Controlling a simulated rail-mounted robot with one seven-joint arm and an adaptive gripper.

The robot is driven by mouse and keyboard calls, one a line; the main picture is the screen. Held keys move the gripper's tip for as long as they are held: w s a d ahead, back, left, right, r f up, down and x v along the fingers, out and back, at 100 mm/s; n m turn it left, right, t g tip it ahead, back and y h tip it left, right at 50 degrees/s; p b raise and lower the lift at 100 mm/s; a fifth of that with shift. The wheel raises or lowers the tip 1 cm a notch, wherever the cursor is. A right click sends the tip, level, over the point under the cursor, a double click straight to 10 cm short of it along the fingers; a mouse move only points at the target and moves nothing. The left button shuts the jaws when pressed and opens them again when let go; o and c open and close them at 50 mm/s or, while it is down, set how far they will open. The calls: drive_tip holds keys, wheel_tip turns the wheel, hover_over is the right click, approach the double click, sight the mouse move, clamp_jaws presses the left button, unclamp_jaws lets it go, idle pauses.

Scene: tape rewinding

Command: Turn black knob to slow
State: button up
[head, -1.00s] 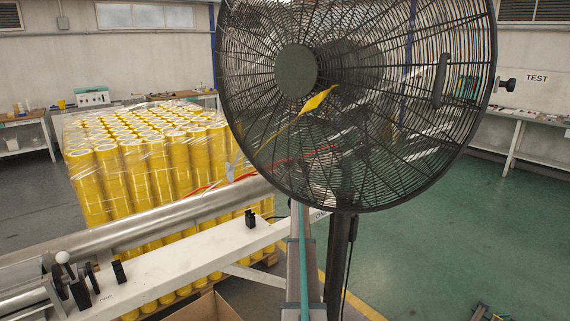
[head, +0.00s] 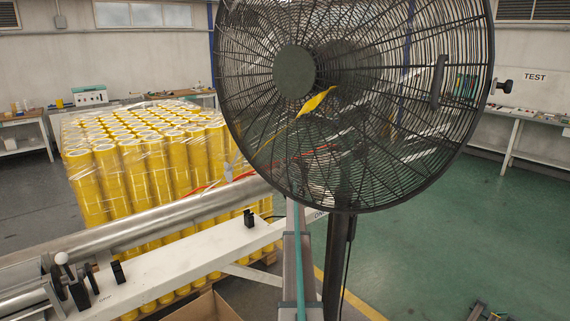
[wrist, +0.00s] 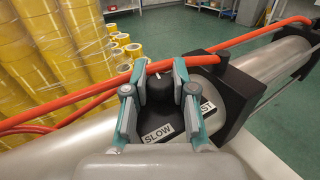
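In the wrist view the black knob (wrist: 159,84) stands on a dark rounded housing, with a small pale mark on its top. A white SLOW label (wrist: 158,133) lies below and left of it; a second label, partly hidden by the right finger and reading "ST", lies at its right (wrist: 208,108). My gripper (wrist: 160,72), with teal-edged grey fingers, is around the knob, one finger on each side. The fingers are spread, with narrow gaps at the knob; contact is not clear. In the head view I cannot make out the knob or my gripper.
A large black fan (head: 352,100) blocks much of the head view. Stacked yellow tape rolls (head: 145,165) stand at left, behind a metal roller (head: 150,222) and white beam (head: 180,262). In the wrist view an orange tube (wrist: 110,92) runs just beyond the fingertips.

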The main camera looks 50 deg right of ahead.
clamp_jaws()
drive_tip(key=shift+n+t+y+b, duration=0.3)
drive_tip(key=shift+b, duration=0.1)
drive_tip(key=shift+d+f+n+t+y+b, duration=0.1)
drive_tip(key=shift+f+n+t+y+b, duration=0.05)
drive_tip(key=shift+n+t+y+b, duration=0.35)
drive_tip(key=n+t+y+b, duration=0.1)
drive_tip(key=n+y+b, duration=0.1)
drive_tip(key=y, duration=0.1)
drive_tip(key=shift+d+t, duration=0.1)
drive_tip(key=shift+t, duration=0.2)
drive_tip(key=n+t+y+b, duration=0.1)
drive_tip(key=n+y+b, duration=0.1)
drive_tip(key=y, duration=0.2)
drive_tip(key=shift+n, duration=0.4)
drive_tip(key=shift+n+t+y+b, duration=0.3)
drive_tip(key=shift+n+y+b, duration=0.35)
drive_tip(key=shift+y, duration=0.55)
drive_tip(key=shift+a, duration=0.2)
